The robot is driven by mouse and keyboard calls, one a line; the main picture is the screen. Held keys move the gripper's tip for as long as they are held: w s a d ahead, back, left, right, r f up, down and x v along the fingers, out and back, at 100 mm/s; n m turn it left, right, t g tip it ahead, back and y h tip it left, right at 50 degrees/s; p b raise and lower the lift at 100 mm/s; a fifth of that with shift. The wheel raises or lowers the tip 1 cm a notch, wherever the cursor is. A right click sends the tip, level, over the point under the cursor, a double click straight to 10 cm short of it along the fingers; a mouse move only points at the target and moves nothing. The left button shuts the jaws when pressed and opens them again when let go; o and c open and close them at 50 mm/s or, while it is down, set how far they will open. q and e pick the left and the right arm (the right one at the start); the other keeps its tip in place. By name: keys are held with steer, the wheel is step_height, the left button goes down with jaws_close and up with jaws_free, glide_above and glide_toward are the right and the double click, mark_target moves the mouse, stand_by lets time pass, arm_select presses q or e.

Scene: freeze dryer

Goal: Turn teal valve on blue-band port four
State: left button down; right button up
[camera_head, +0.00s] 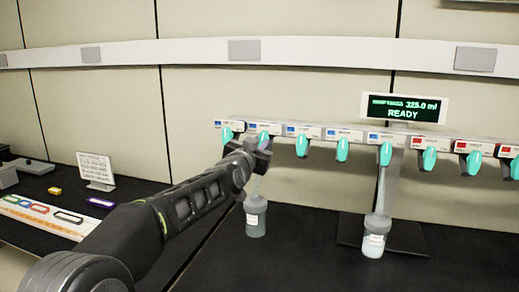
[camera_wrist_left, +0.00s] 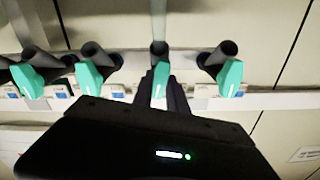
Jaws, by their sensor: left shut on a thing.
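A row of teal valves hangs on the white manifold; the left ones have blue bands. My left gripper (camera_head: 258,148) is shut on the second teal valve from the left (camera_head: 264,137). In the left wrist view, that teal valve (camera_wrist_left: 160,82) shows between the fingers of the gripper (camera_wrist_left: 163,90). The leftmost blue-band valve (camera_head: 227,135) is beside it, and other blue-band valves (camera_head: 302,146), (camera_head: 342,150) and (camera_head: 386,154) hang to the right. The port numbers are too small to read. My right gripper is not in view.
A flask (camera_head: 256,217) hangs below the held valve's port, and another flask (camera_head: 375,238) stands further right. A display (camera_head: 403,107) reads READY. Red-band valves (camera_head: 429,158) continue to the right. The black bench front is clear.

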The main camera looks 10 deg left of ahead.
arm_select(q)
steer(key=n, duration=0.3)
steer(key=shift+f+n+b, duration=0.1)
steer(key=shift+n+b, duration=0.2)
steer(key=n, duration=0.3)
steer(key=shift+d+n, duration=0.1)
steer(key=shift+n, duration=0.2)
steer(key=n, duration=0.3)
steer(key=shift+n, duration=0.4)
steer(key=shift+d+n+b, duration=0.1)
steer(key=shift+n+b, duration=0.3)
steer(key=shift+n, duration=1.4)
steer(key=c, duration=1.3)
jaws_free()
